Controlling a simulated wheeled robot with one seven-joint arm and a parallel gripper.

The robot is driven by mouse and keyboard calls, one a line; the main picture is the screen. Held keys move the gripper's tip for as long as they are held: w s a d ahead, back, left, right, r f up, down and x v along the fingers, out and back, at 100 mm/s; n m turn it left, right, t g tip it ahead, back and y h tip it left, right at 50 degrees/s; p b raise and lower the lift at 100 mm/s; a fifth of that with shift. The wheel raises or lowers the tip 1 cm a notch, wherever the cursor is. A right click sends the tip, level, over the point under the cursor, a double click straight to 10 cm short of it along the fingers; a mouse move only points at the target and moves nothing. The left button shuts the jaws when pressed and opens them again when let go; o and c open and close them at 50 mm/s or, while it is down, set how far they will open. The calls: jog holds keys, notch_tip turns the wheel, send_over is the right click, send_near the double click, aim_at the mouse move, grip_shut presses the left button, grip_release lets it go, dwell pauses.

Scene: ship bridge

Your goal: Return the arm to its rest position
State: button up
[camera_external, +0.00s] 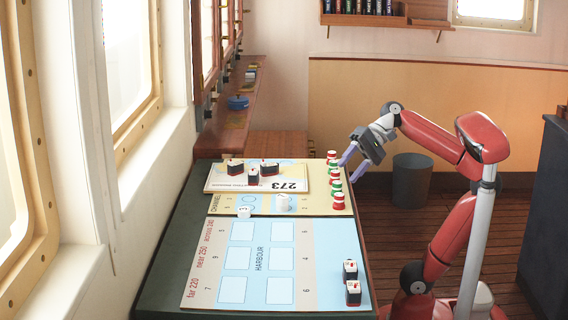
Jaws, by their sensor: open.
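My red arm stands at the right of the table and reaches up and over to the left. My gripper (350,167) is open and empty. In the picture it shows beside the far right edge of the table, just right of a row of red and green pieces (334,173). It appears above the tabletop level and apart from the pieces, though the exact distance cannot be told.
A green table (170,250) carries a harbour board (258,290), a yellow channel board (310,205) and a white board (215,184) with dark ship pieces (253,177). Two more ship pieces (351,282) sit front right. A grey bin (412,180) stands behind my arm.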

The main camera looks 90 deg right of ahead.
jog(key=s+d+f+n+g+h, duration=0.3)
jog(key=s+d+f+n, duration=0.15)
jog(key=f, duration=0.65)
jog(key=s+d+f+n+g+h+b, duration=0.1)
jog(key=s+d+f+n+g+h, duration=0.3)
jog(key=f, duration=0.7)
jog(key=s+d+f+n+g+h, duration=0.3)
jog(key=s+f+n, duration=0.25)
jog(key=f, duration=0.55)
jog(key=w+a+r+m+t+y+p, duration=0.1)
jog(key=w+a+r+t, duration=0.1)
jog(key=w+a, duration=0.3)
jog(key=w+a+r+t+y+p, duration=0.1)
jog(key=w+a+r+t, duration=0.2)
jog(key=w+a+t, duration=0.1)
jog(key=w+t, duration=0.1)
jog(key=w, duration=0.1)
jog(key=shift+w+a+m+y, duration=0.4)
